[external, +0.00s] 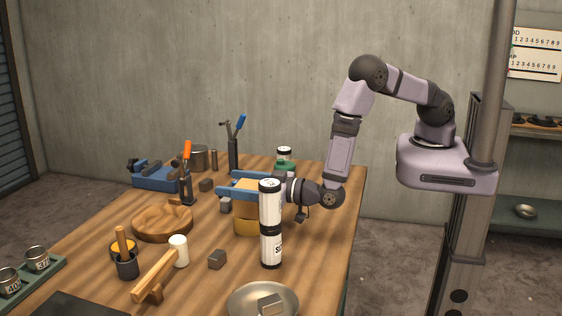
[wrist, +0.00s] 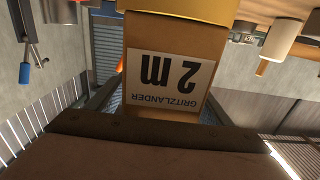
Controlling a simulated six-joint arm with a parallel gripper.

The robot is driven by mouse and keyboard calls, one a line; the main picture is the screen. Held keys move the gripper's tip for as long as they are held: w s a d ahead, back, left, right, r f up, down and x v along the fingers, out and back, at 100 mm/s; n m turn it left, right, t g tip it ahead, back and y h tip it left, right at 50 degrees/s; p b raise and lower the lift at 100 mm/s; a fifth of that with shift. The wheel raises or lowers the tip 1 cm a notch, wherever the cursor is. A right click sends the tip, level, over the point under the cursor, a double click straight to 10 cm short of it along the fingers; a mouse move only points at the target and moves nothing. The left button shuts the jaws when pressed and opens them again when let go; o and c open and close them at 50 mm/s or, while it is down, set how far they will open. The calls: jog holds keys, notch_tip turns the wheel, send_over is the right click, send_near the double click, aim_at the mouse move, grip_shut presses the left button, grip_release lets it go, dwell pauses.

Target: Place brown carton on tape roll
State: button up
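The brown carton (wrist: 165,50) fills the middle of the wrist view. Its white label reads "2 m GRITZLANDER" upside down. My gripper (external: 248,188) has its blue fingers on either side of the carton and looks shut on it.
The tall white-and-black canister (external: 270,225) stands close in front of my gripper. Clamps (external: 187,175) stand at the back left.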

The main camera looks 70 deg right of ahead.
jog(key=shift+r, duration=0.2)
jog(key=shift+s+f, duration=0.15)
jog(key=shift+s, duration=0.15)
jog(key=s+b, duration=0.4)
jog(key=s, duration=0.7)
jog(key=shift+s+b, duration=0.25)
jog(key=shift+b, duration=0.15)
